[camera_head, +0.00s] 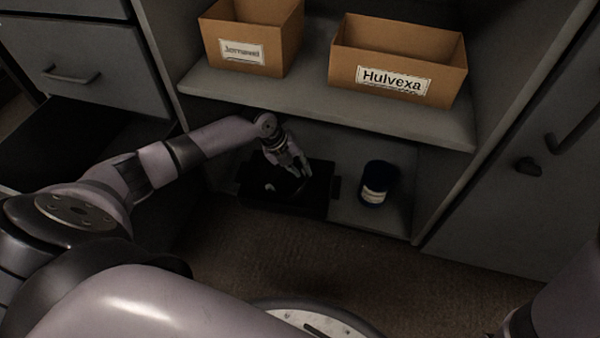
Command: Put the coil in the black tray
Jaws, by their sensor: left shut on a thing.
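The black tray (312,207) sits on the low shelf of the cabinet, in deep shadow. My left gripper (301,172) reaches down from the left over the tray, with its fingertips at or just above the tray's inside. It is shut on a dark thing, probably the coil, whose outline hardly shows against the black tray. A small pale spot (269,187) shows in the tray just left of the fingers; I cannot tell what it is. My right gripper is not in view.
A dark blue container (376,184) with a pale label stands right of the tray. Above, a shelf (320,103) holds a smaller cardboard box (252,38) and a cardboard box labelled Hulvexa (397,62). The shelf's front edge overhangs the space near my left gripper.

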